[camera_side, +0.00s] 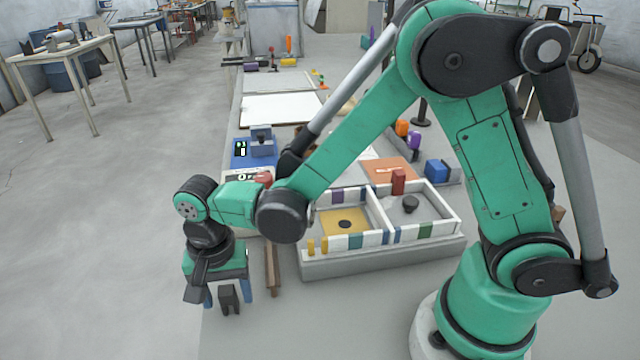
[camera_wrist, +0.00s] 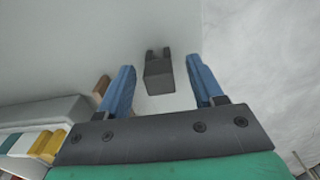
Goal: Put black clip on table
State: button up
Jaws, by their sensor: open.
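A small black clip (camera_side: 229,299) is at the near left part of the grey table (camera_side: 300,325). My gripper (camera_side: 227,292) points down over it with its blue fingers spread. In the wrist view, the dark clip (camera_wrist: 159,76) shows between and beyond the two blue fingers of my gripper (camera_wrist: 160,64), with a gap on each side. Its two short prongs point away from the gripper. The clip appears to rest on the table, but its exact contact is hard to tell.
A wooden bar (camera_side: 272,266) lies just right of my gripper. A white divided tray (camera_side: 430,236) on a grey base stands farther right. A blue panel (camera_side: 240,160) lies behind. The table's left edge is close, with the floor (camera_wrist: 270,60) beyond it.

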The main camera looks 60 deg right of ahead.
aim_at(226, 289)
notch_tip(226, 289, up, 12)
jog(key=f, duration=0.1)
jog(key=s+d+n+t, duration=0.2)
jog(key=d+n+t, duration=0.1)
jog(key=d, duration=0.3)
jog(key=s+d+r+n+t, duration=0.1)
jog(key=s+d+n+t, duration=0.1)
jog(key=d+n+t, duration=0.2)
jog(key=d+n, duration=0.2)
jog(key=shift+s+d, duration=0.35)
jog(key=shift+d, duration=0.05)
